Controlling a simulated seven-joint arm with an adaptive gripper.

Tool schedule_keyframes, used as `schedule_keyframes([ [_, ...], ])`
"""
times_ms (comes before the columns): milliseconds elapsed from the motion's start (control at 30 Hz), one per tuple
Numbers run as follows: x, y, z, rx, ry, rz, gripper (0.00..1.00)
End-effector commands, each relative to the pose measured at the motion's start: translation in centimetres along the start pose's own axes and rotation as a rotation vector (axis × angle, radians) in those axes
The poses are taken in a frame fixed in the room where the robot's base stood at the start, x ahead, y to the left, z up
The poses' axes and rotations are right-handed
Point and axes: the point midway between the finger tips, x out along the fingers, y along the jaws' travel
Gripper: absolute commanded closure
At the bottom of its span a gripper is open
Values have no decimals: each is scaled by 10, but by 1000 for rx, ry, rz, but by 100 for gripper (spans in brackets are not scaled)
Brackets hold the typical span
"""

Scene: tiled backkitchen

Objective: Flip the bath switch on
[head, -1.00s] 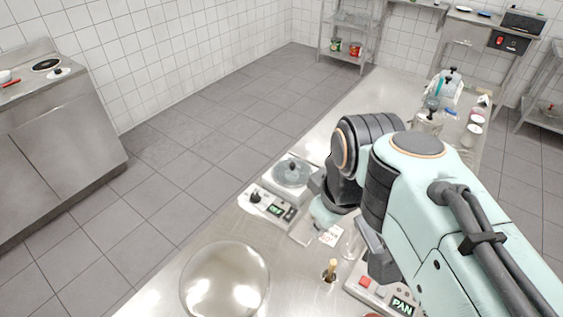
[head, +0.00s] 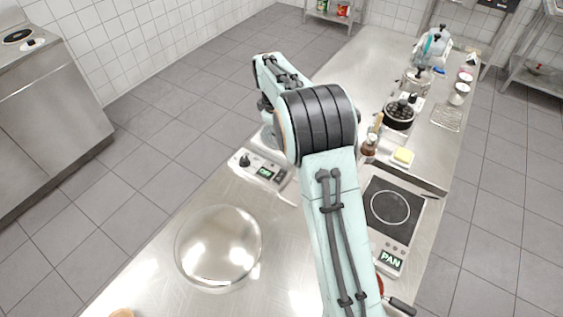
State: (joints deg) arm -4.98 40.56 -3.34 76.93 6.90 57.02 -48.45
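A control box (head: 258,169) stands on the steel counter left of my arm. It has a dark knob (head: 245,160) on its left and a small lit green display (head: 265,172), too small to read. A round lidded vessel (head: 268,138) shows in part behind the box, mostly covered by my arm. I cannot make out the switch's position. My arm reaches over the far side of the box. My gripper's fingers are hidden behind my arm links.
A large shiny dome (head: 218,247) sits in front of the box. Right of my arm are a hob marked PAN (head: 391,207), a butter dish (head: 402,157), a pepper mill (head: 369,146) and a dark pan (head: 399,114). Bare counter lies around the dome.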

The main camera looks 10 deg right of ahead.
Motion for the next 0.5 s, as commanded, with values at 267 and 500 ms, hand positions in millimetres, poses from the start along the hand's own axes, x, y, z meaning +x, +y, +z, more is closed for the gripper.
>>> schedule_keyframes([
  [267, 2, 0, 0, 0, 0, 0, 100],
  [500, 34, -1, 1, 0, -2, -4, 100],
])
